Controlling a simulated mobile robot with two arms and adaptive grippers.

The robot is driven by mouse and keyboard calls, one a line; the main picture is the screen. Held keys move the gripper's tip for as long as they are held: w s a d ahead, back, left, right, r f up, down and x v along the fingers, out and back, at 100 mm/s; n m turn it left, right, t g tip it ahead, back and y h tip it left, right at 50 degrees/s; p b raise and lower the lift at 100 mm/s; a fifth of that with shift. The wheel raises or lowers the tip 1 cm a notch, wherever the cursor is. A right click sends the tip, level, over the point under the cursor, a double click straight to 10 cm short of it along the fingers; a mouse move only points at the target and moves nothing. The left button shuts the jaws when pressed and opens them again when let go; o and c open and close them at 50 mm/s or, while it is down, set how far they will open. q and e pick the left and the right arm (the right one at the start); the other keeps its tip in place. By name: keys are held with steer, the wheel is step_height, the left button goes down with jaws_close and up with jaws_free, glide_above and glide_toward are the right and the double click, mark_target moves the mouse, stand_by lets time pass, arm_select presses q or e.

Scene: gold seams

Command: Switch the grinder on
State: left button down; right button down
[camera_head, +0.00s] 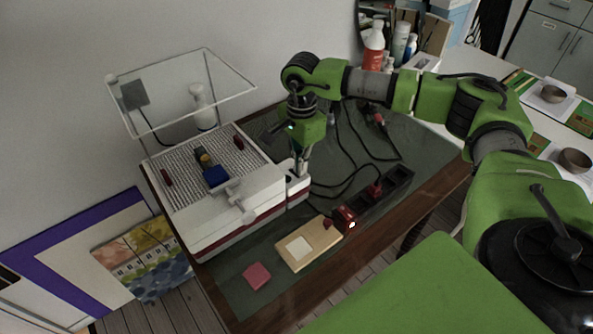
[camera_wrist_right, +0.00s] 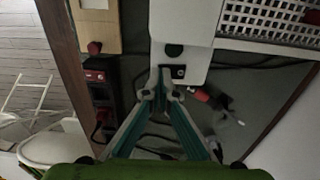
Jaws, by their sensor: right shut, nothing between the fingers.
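The grinder (camera_head: 222,190) is a white box with a grid top and a clear raised shield, on the left of the table in the head view. Its white side housing shows in the right wrist view (camera_wrist_right: 185,20), with a dark round knob (camera_wrist_right: 174,50) and a small black rocker switch (camera_wrist_right: 178,71) on it. My right gripper (camera_head: 301,170) points down beside the grinder's right side. In the right wrist view its fingertips (camera_wrist_right: 161,82) are shut, empty and very close to the switch; contact cannot be told. My left gripper is not in view.
A beige block (camera_head: 308,243) and a pink pad (camera_head: 256,276) lie in front. Dark cables cross the green mat (camera_head: 415,145). Bottles (camera_head: 374,45) stand behind.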

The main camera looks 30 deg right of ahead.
steer(key=shift+f+b, duration=0.45)
steer(key=shift+f, duration=0.15)
steer(key=shift+r, duration=0.1)
steer(key=shift+r+p, duration=0.5)
steer(key=shift+r, duration=0.15)
steer(key=shift+s, duration=0.1)
stand_by(0.5)
